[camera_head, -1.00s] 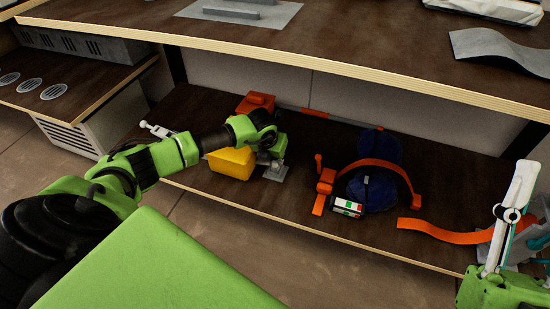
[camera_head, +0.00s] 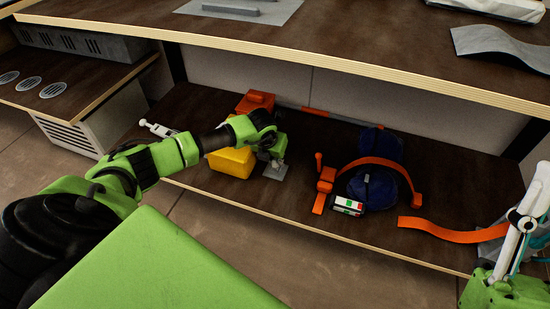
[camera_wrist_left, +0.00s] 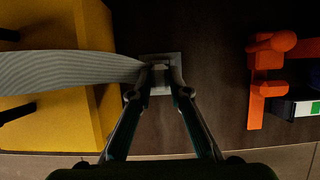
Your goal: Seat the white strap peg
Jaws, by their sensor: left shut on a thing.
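My left gripper (camera_wrist_left: 157,92) is shut on the pale end of a grey-white ribbed strap (camera_wrist_left: 70,68), which I take to be the strap peg. The strap runs left from the fingers across the yellow box (camera_wrist_left: 50,120). Just below the fingertips is a light grey square plate (camera_wrist_left: 150,88) on the dark lower shelf. In the head view the left gripper (camera_head: 277,158) is low over the same plate (camera_head: 275,173), right of the yellow box (camera_head: 231,162). Whether the peg touches or enters the plate is hidden by the fingers.
Blue rolls with an orange strap (camera_head: 378,163) lie right of the plate, with an orange clamp-like piece (camera_head: 325,182) nearer. A loose orange strap (camera_head: 440,232) lies further right. The upper shelf edge (camera_head: 350,70) overhangs behind. Bare shelf lies between plate and orange piece.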

